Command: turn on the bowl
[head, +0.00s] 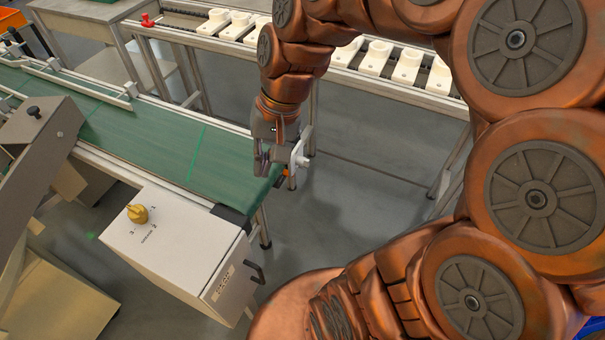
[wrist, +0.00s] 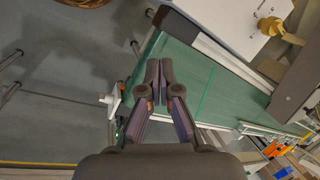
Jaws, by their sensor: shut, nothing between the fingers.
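A white control box (head: 178,240) with a yellow rotary knob (head: 137,213) on its top stands at the lower left of the head view, beside the green conveyor. Small position marks are printed around the knob. In the wrist view the knob (wrist: 270,25) shows at the upper right on the white box top (wrist: 228,18). My gripper (head: 264,168) is shut and empty, near the conveyor's right end, to the right of and behind the knob and apart from it. Its fingertips (wrist: 159,72) meet in the wrist view. I cannot make out a bowl in either view.
The green conveyor belt (head: 180,140) runs from upper left to the box. A dark handle (head: 256,272) juts from the box's right side. A rail with several white fixtures (head: 407,66) is at the back. A grey slanted housing (head: 40,150) stands left. Open floor lies right.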

